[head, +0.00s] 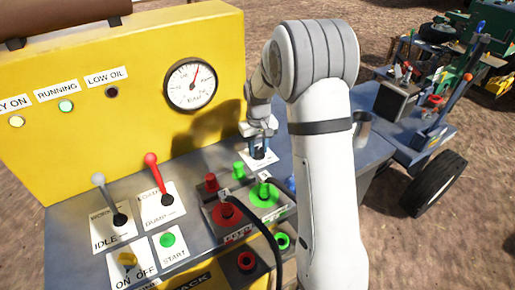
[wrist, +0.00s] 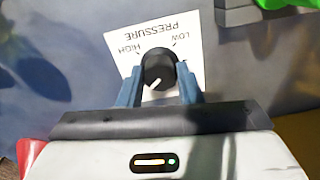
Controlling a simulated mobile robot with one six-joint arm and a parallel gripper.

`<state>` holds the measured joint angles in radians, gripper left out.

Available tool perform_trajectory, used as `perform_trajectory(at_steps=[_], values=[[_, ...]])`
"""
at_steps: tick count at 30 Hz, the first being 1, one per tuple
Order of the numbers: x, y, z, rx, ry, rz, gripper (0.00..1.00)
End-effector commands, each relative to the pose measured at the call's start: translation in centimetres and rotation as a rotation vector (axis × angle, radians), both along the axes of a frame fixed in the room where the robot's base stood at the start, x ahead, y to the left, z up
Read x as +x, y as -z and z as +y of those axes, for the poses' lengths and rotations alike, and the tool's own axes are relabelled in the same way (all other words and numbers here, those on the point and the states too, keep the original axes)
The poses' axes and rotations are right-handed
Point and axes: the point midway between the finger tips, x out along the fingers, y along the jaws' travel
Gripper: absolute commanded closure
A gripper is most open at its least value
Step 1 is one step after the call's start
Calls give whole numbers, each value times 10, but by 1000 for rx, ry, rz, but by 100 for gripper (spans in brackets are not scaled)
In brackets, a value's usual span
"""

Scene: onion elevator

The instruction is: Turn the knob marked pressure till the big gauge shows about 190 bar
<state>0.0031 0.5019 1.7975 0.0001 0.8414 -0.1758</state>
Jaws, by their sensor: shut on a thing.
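The black pressure knob (wrist: 158,66) sits on a white plate (wrist: 193,28) marked PRESSURE, LOW and HIGH, upside down in the wrist view. Its white pointer line aims to the lower left there. My gripper (wrist: 159,80) is shut on the knob, with one blue-grey finger on each side of it. In the head view my gripper (head: 259,142) reaches down to the knob's plate (head: 262,166) on the grey panel, partly behind my arm. The big round gauge (head: 190,86) is on the yellow wall. Its needle points up and slightly right; the numbers are too small to read surely.
Red and green couplings (head: 228,212) with black hoses stand just in front of the plate. A red-topped lever (head: 151,160) and a white-topped lever (head: 99,180) rise at the left. A cart (head: 430,130) with tools stands to the right.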

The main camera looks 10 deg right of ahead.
Motion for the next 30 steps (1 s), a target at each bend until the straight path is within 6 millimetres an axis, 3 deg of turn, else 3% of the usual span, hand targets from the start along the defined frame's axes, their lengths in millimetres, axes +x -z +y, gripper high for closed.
perform_trajectory(at_steps=[15, 30], values=[[-2, 1, 0, -1, 380, 5, 91], [-2, 1, 0, -1, 475, 6, 91]])
